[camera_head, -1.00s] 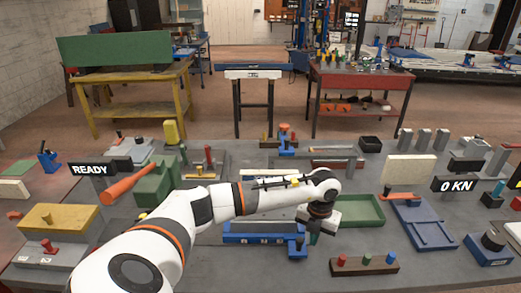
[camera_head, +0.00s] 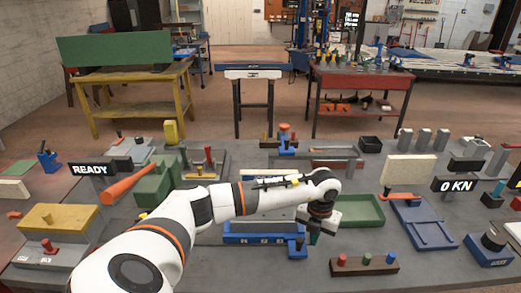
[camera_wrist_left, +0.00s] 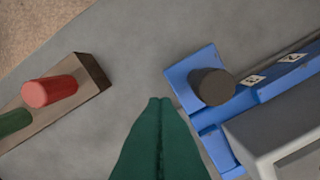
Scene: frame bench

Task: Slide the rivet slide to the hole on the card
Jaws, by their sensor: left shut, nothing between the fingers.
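A blue rail fixture (camera_head: 262,238) with small white number tags lies on the bench in front of my left forearm. At its right end is a blue block (camera_head: 296,246), seemingly the rivet slide. In the left wrist view this blue end (camera_wrist_left: 193,76) carries a dark round knob (camera_wrist_left: 216,87). My left gripper (camera_head: 314,239) points down just right of that end. Its green fingertips (camera_wrist_left: 160,101) are together and empty, apart from the knob. I cannot clearly make out a card with a hole; my forearm hides part of the fixture's far side.
A wooden block (camera_head: 364,268) with red, blue and green pegs stands in front right of my gripper. A green tray (camera_head: 362,211) lies behind right, and a blue plate fixture (camera_head: 424,227) farther right. Bare grey bench lies between the gripper and the peg block.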

